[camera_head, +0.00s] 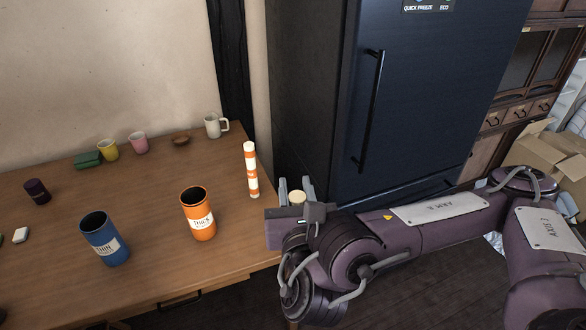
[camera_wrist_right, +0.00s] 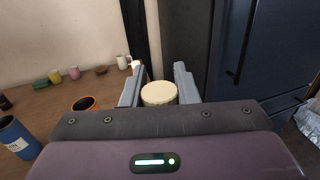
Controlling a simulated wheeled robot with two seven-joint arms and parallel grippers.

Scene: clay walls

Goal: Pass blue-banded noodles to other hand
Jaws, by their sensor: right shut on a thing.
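My right gripper (camera_head: 297,193) is shut on a round, pale cream-topped thing (camera_head: 296,198), just off the table's right edge in front of the fridge. In the right wrist view this thing (camera_wrist_right: 159,93) sits between the two grey fingers, and only its pale round end shows. It looks like the end of a noodle bundle; its sides and any blue band are hidden. Another bundle, white with orange bands (camera_head: 251,170), stands upright on the table to the left of the gripper. My left gripper is not in view.
On the wooden table (camera_head: 150,240) stand an orange canister (camera_head: 198,214) and a blue canister (camera_head: 104,239). Mugs, a small bowl (camera_head: 181,139) and a green block (camera_head: 88,159) line the back. A dark fridge (camera_head: 420,100) stands behind my right arm.

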